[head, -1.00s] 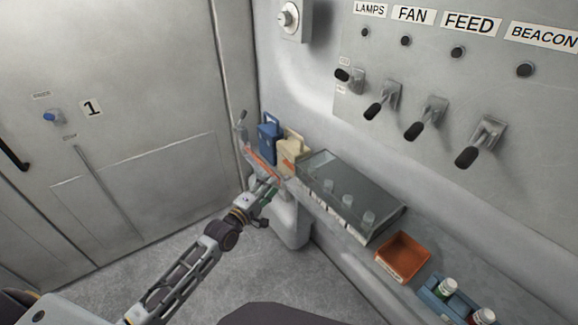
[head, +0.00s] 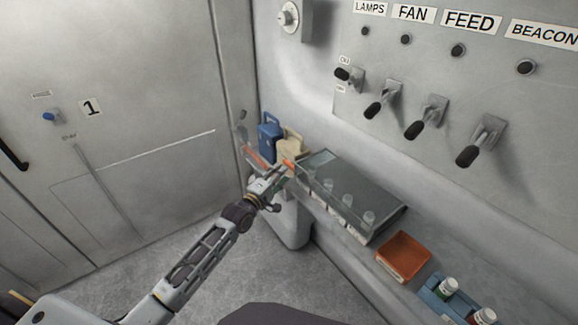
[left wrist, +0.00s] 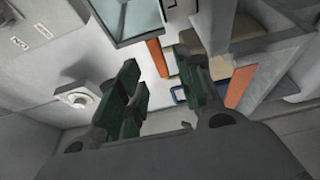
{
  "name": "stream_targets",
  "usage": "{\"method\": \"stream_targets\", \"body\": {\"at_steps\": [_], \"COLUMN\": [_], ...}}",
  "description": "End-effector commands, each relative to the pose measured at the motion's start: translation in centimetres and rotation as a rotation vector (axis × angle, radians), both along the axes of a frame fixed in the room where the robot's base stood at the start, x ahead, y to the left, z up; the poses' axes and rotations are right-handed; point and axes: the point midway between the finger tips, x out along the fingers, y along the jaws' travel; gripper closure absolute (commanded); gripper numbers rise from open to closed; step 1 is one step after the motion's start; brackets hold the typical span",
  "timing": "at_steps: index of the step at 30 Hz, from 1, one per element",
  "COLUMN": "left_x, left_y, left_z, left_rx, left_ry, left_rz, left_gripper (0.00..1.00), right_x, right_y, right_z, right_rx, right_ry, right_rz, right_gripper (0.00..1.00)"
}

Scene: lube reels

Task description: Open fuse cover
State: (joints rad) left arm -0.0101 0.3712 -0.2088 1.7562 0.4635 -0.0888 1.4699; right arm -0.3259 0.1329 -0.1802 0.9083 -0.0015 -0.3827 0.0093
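The fuse cover (head: 345,185), a long dark-topped box with a clear front, lies on the shelf along the right wall. Several small pale cylinders show through its clear side. A clear box-like edge (left wrist: 130,22), seemingly the cover, shows above the fingers. My right gripper is not in view.
An orange tray (head: 404,257) and a blue bottle holder (head: 437,298) lie right of the cover. Black-handled levers (head: 418,130) project from the wall above. The floor at left is clear.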

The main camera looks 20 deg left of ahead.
Motion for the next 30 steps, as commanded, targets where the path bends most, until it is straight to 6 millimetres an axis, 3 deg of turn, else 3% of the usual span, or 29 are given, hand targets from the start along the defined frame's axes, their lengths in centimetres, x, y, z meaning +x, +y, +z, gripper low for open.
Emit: {"method": "stream_targets", "body": {"at_steps": [21,30], "left_x": [5.2,6.4], "left_y": [-1.4,-1.8], "left_z": [0.0,0.0], "left_rx": [-0.001,0.0], "left_ry": [-0.001,-0.001], "left_rz": [0.0,0.0], "left_gripper": [0.64,0.64], "right_x": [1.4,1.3], "right_y": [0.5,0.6], "right_z": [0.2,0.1], "right_rx": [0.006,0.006], "right_ry": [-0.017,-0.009], "right_rz": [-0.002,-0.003], "right_gripper": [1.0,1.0]}}
